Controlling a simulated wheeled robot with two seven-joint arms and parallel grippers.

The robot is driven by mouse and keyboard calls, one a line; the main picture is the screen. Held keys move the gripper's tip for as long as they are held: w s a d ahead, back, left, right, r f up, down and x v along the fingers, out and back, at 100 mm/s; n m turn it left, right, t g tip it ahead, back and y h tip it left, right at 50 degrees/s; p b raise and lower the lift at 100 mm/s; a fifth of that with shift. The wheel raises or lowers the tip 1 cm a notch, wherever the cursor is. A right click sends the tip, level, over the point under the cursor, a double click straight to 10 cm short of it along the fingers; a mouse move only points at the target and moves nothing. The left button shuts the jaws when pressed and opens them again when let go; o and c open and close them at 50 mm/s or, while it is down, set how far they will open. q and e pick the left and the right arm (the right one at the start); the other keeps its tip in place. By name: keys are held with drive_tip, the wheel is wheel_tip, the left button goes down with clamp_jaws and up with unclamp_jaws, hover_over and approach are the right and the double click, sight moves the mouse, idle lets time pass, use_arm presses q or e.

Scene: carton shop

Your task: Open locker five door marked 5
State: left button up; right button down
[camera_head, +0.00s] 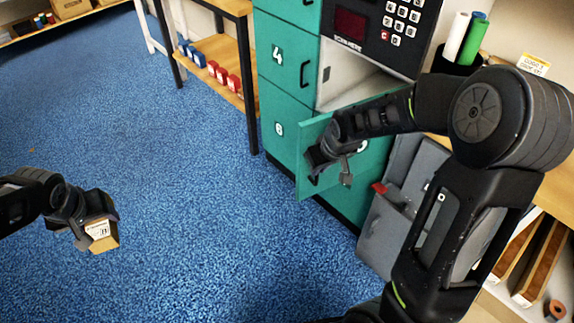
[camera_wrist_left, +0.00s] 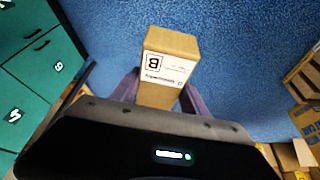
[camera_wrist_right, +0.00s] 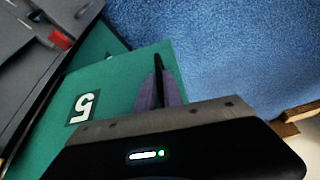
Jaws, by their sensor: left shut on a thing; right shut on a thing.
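The locker five door (camera_wrist_right: 125,82), green with a white 5 that appears upside down, fills the middle of the right wrist view. In the head view the door (camera_head: 312,135) stands swung out from the lockers, and its compartment (camera_head: 345,78) shows open beside locker 4. My right gripper (camera_head: 328,165) is shut on the dark door handle (camera_wrist_right: 158,72) at the door's outer part; the right arm hides much of the door. My left gripper (camera_head: 97,232) is shut on a small brown carton (camera_wrist_left: 172,45) with a white label marked B, held over the blue floor, away from the lockers.
Locker doors 4 (camera_head: 283,55) and 6 (camera_head: 277,125) are closed. A keypad panel (camera_head: 380,30) is above the open compartment. A grey case (camera_head: 385,225) stands right of the lockers. A shelf (camera_head: 222,52) with red and blue items is behind.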

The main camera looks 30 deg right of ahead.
drive_tip(key=shift+d, duration=0.1)
drive_tip(key=c, duration=1.5)
unclamp_jaws()
drive_tip(key=v, duration=1.2)
drive_tip(key=w+a+f+y, duration=0.1)
drive_tip(key=a+f, duration=0.7)
drive_tip(key=f, duration=0.4)
drive_tip(key=s+a+f+g+y, duration=0.1)
drive_tip(key=s+a+f, duration=0.4)
drive_tip(key=a+f, duration=0.1)
drive_tip(key=s+a+f+m+g+y, duration=0.1)
drive_tip(key=s+a+f, duration=0.5)
drive_tip(key=f, duration=0.3)
drive_tip(key=s+a+f+g+y, duration=0.1)
drive_tip(key=s+a+f, duration=0.5)
drive_tip(key=f, duration=0.1)
drive_tip(key=shift+a+f+m+g, duration=0.2)
drive_tip(key=shift+a+m+g, duration=0.1)
drive_tip(key=shift+a, duration=0.1)
